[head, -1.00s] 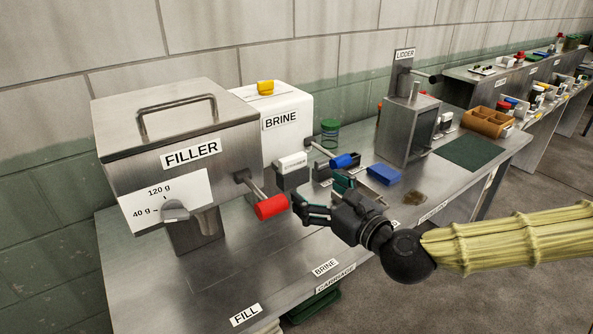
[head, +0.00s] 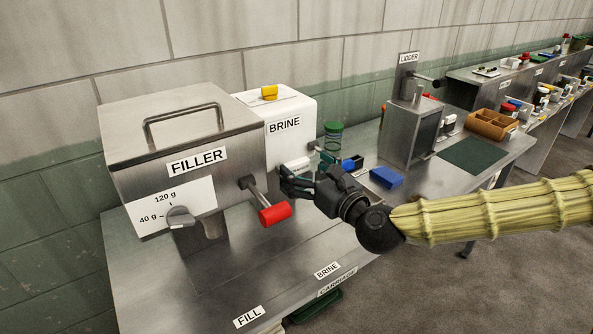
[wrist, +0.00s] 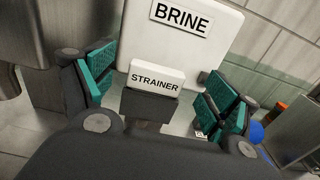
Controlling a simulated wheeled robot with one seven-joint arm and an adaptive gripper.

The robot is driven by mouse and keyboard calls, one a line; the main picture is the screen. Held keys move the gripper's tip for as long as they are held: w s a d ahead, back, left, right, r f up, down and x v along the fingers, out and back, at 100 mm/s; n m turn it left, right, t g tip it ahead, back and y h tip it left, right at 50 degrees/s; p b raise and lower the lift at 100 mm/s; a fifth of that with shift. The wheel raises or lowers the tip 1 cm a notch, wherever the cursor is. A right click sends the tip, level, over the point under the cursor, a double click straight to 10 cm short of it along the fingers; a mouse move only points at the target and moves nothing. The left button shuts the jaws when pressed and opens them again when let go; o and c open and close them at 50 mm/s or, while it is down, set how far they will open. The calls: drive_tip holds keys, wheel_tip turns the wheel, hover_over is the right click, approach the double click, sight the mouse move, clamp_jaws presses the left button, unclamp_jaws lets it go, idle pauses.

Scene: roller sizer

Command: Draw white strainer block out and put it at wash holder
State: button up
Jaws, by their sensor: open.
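The white strainer block (wrist: 156,78), labelled STRAINER, sits on a dark housing in front of the white brine machine (wrist: 180,50). In the head view the strainer block (head: 294,165) is partly hidden by my gripper (head: 302,180). My gripper is open, and in the wrist view its green-padded fingers (wrist: 160,88) stand on either side of the block, apart from it. I cannot make out the wash holder.
The filler (head: 185,145) with its red-handled lever (head: 274,214) stands close left of my gripper. A blue block (head: 386,177) lies to the right, and a green-lidded jar (head: 332,138) stands behind. The table front is mostly clear.

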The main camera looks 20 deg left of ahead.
sight(299, 164)
drive_tip(key=shift+p+x, duration=0.7)
drive_tip(key=shift+x, duration=1.25)
drive_tip(key=c, duration=1.2)
